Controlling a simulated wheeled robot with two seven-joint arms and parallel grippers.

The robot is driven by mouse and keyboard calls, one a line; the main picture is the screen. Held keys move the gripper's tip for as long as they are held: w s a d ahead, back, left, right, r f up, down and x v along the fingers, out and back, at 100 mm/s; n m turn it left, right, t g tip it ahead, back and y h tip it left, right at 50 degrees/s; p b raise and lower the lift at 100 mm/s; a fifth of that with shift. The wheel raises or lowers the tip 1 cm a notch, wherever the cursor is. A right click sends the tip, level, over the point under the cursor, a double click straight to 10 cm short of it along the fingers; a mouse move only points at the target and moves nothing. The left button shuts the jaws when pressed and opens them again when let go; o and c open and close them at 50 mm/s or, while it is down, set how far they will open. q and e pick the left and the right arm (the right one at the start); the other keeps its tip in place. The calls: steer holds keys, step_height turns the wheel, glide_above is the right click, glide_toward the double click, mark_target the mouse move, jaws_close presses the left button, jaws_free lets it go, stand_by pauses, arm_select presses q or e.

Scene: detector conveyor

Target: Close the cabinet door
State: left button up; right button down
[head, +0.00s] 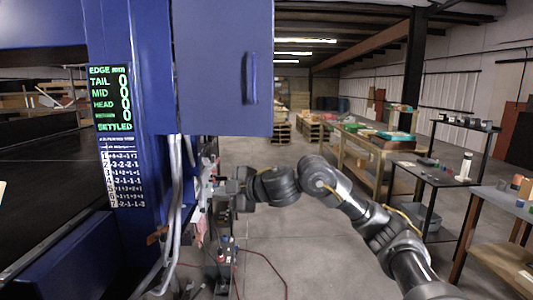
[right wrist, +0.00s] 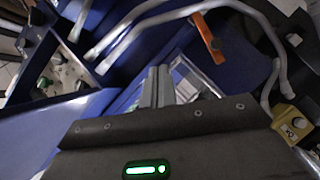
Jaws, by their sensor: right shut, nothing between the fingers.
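The blue cabinet door (head: 222,60) is in the upper middle of the head view, a flat panel with a vertical handle (head: 251,78) near its right edge. It stands out to the right of the blue machine frame (head: 115,30); its top is cut off, and I cannot tell its exact angle. My right gripper (head: 212,190) is below the door, apart from the handle, beside grey pipes and wiring at the machine. In the right wrist view its fingers (right wrist: 158,86) are shut and empty, in front of blue panels. My left gripper is not in view.
Grey pipes (head: 174,200) run down the machine's side, with cables on the floor. A yellow box (right wrist: 297,125) and an orange piece (right wrist: 207,38) show in the right wrist view. Black tables (head: 428,172) stand at the right. The floor between is mostly clear.

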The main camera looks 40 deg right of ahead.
steer(key=s+d+r+n+t+h, duration=0.1)
steer(key=s+d+r+t+h, duration=0.1)
steer(key=s+d+r, duration=0.2)
steer(key=s+d+r+t+h, duration=0.2)
steer(key=s+d+r, duration=0.3)
steer(key=s+r, duration=0.5)
steer(key=s+h, duration=0.1)
steer(key=s, duration=0.2)
steer(key=shift+r+n+h, duration=0.25)
steer(key=shift+n+h, duration=0.05)
steer(key=shift+n, duration=0.1)
steer(key=shift+a, duration=0.1)
steer(key=p, duration=0.1)
glide_toward(258, 133)
steer(key=w, duration=0.5)
steer(key=shift+w+d+f, duration=0.15)
steer(key=shift+w+d, duration=0.05)
steer(key=shift+d, duration=0.15)
steer(key=shift+w, duration=0.15)
steer(key=shift+a, duration=0.1)
